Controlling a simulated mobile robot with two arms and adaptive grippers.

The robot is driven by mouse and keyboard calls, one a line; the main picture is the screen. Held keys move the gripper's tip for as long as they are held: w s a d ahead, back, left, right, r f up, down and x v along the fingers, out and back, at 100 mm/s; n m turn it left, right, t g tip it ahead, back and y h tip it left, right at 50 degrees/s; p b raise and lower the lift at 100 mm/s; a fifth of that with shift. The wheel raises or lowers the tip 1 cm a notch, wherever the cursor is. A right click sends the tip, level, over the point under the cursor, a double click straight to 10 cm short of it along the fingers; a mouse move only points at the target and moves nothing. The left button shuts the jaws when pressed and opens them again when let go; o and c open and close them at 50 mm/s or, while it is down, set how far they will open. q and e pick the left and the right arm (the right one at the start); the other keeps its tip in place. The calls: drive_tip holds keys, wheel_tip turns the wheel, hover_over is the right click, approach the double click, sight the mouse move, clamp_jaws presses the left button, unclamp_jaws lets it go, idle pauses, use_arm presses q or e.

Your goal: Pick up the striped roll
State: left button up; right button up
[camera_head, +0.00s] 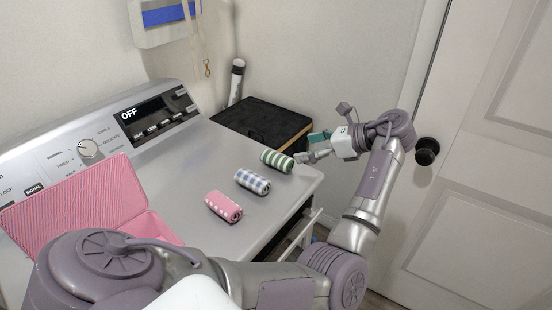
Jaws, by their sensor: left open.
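The green-and-white striped roll (277,161) lies on the washer's top (205,165), near its right edge. My left arm reaches in from the lower left and bends back so that my left gripper (311,148) is just right of the striped roll. Its fingers are open and point left toward the roll's right end. The nearer fingertip looks very close to that end; I cannot tell whether it touches. The roll lies by itself and most of it shows. My right gripper is not in view.
A grey checked roll (252,181) and a pink dotted roll (223,206) lie nearer on the washer. An open pink striped box (85,205) is at the left. A black-topped cabinet (262,122) stands behind. A white door (490,160) is at the right.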

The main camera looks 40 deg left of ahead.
sight(278, 155)
use_arm(q)
drive_tip(key=x, duration=0.5)
drive_tip(key=p+x, duration=0.1)
drive_tip(key=x, duration=0.1)
drive_tip(key=shift+s+a+f, duration=0.2)
drive_tip(key=shift+s+f, duration=0.05)
drive_tip(key=shift+s, duration=0.15)
drive_tip(key=shift+d, duration=0.1)
drive_tip(key=c, duration=1)
